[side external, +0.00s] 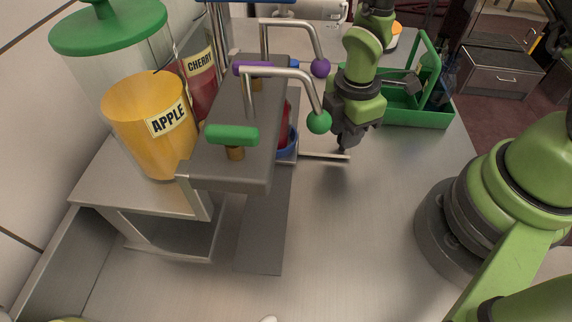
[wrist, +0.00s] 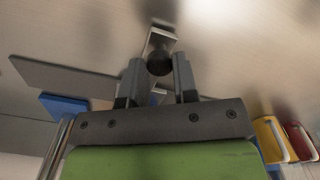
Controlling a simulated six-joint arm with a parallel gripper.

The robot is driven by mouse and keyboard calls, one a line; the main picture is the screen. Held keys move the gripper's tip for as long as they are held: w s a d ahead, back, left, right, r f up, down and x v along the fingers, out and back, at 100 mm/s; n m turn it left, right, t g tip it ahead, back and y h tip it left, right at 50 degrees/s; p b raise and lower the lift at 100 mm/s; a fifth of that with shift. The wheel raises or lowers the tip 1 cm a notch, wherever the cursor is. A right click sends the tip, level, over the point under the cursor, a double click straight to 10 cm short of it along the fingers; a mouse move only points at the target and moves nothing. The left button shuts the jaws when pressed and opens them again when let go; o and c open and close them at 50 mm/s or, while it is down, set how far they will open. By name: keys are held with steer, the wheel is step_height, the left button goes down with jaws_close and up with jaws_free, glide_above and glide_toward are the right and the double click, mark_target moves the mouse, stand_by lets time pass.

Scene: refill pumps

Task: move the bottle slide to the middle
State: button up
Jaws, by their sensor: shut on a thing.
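The bottle slide (side external: 288,152) is partly hidden under the grey pump bracket; a blue rim and a bit of red show there, and a thin metal rod handle (side external: 318,155) sticks out to the right. My gripper (side external: 343,148) is low over the table at the rod's outer end. In the wrist view my gripper (wrist: 159,72) has a dark round knob (wrist: 159,63) between its fingertips, and it is shut on this knob. A flat grey track (side external: 262,235) runs toward the front under the bracket, bare at its near end. A blue edge (wrist: 62,104) shows in the wrist view.
The pump bracket (side external: 228,165) carries a green-knobbed lever (side external: 319,122) and a purple-knobbed lever (side external: 320,68), close left of my gripper. Apple (side external: 150,140) and cherry (side external: 200,85) jars stand left. A green caddy (side external: 415,112) is behind right. The front table is clear.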

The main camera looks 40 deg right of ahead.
steer(key=shift+w+d, duration=1.3)
steer(key=shift+w, duration=0.05)
steer(key=o, duration=0.9)
steer(key=shift+c, duration=0.2)
step_height(320, 180, up, 10)
